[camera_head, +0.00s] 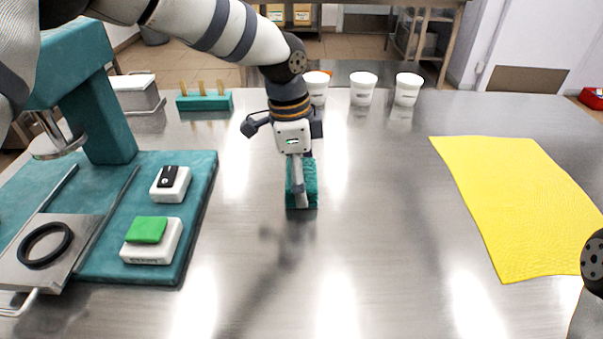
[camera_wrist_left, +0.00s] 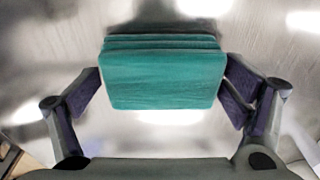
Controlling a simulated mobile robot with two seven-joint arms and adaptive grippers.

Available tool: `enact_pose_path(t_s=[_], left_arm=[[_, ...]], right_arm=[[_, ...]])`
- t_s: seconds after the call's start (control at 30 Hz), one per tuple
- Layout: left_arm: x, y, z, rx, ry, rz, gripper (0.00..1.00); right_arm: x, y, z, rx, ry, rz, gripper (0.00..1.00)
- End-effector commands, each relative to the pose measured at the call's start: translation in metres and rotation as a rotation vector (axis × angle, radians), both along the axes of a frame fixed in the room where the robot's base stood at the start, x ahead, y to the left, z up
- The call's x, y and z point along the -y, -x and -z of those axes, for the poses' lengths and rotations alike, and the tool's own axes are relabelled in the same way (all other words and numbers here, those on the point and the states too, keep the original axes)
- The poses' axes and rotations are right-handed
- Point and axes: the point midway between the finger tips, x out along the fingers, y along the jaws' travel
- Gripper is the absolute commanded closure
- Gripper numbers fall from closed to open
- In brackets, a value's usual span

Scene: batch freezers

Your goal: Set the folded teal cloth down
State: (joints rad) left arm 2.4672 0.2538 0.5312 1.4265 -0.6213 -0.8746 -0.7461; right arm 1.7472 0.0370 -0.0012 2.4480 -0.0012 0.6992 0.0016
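The folded teal cloth (camera_head: 311,176) is in the middle of the head view, over the bare steel table. My left gripper (camera_head: 301,190) points down with its fingers on either side of the cloth. In the left wrist view the layered cloth (camera_wrist_left: 162,80) fills the space between the two fingers of the left gripper (camera_wrist_left: 163,82), which press against its side edges. A dark blurred reflection lies apart from the cloth on the table, so the cloth appears to be held above the surface. My right gripper is out of view; only part of my right arm shows at the right edge.
A yellow mat (camera_head: 520,205) lies at the right. White cups (camera_head: 363,90) stand at the back. A teal rack (camera_head: 204,101) is back left. A teal machine (camera_head: 110,110) with white button boxes (camera_head: 152,252) stands at the left. The steel table (camera_head: 380,240) between is clear.

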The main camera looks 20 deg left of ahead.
Motion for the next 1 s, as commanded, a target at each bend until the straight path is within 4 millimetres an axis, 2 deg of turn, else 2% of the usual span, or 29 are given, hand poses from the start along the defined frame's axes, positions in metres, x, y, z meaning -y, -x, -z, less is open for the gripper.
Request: enact_pose_path(t_s=[0.37,0.47,0.7,0.8,1.0], left_arm=[[0.000,0.000,-0.003,0.001,0.001,0.000,0.00],[-0.002,-0.001,-0.020,0.006,0.000,-0.002,0.00],[-0.009,0.002,-0.086,0.006,0.000,-0.002,0.00],[-0.011,0.003,-0.106,0.004,0.001,0.000,0.00],[-0.014,0.005,-0.123,0.000,0.000,0.000,0.00]], right_arm=[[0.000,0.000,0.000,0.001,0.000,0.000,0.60],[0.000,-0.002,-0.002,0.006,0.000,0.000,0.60],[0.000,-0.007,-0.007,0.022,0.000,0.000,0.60],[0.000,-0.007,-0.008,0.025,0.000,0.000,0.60],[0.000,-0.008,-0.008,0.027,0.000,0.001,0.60]])
